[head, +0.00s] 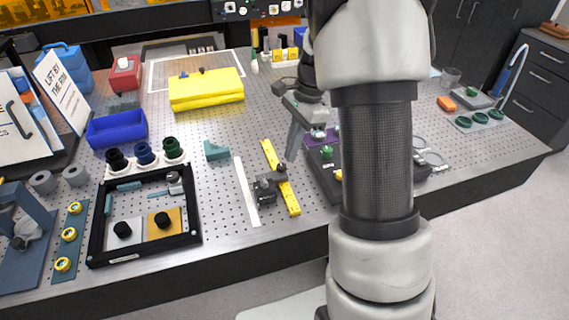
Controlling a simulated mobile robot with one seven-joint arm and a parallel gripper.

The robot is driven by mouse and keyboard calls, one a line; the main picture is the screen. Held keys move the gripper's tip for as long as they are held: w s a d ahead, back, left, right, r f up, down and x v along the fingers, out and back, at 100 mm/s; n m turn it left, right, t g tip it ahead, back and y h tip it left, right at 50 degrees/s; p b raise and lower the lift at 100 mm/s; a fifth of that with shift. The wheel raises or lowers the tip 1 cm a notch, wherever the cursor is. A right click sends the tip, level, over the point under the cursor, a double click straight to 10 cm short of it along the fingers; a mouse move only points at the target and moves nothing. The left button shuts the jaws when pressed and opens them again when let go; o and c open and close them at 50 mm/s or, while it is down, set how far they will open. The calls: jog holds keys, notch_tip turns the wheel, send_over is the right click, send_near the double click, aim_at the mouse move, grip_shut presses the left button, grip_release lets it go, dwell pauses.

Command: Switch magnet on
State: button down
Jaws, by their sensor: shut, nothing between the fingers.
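A small dark block with a knob, which looks like a magnetic base (266,189), sits at the front middle of the perforated table, beside and partly over a yellow bar (291,199). I cannot read its switch position. My gripper (292,154) points down behind and to the right of this block, apart from it as far as I can tell. Its fingers look shut and empty. My arm hides the table to the right of the gripper.
A pale straight strip (246,190) lies left of the block, with a teal angle piece (216,150) behind it. A black-framed tray (151,254) stands front left. A dark plate (322,178) with a green knob is right of the gripper.

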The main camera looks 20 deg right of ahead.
jog(key=v, duration=0.3)
jog(key=shift+s+d+r, duration=0.1)
jog(key=shift+d, duration=0.2)
jog(key=s+a+r+n+t+h, duration=0.1)
jog(key=s+a+r+n+t, duration=0.3)
jog(key=s+r+n, duration=0.55)
jog(key=s+a+r+n+t+h, duration=0.1)
jog(key=s+r+n, duration=0.1)
jog(key=s, duration=0.4)
jog(key=s+a+r+n+t+p, duration=0.1)
jog(key=s+a+r+n, duration=0.1)
jog(key=s+n, duration=0.3)
jog(key=shift+s+a+r+h+p, duration=0.3)
jog(key=shift+s+r+h, duration=0.1)
jog(key=shift+r, duration=0.15)
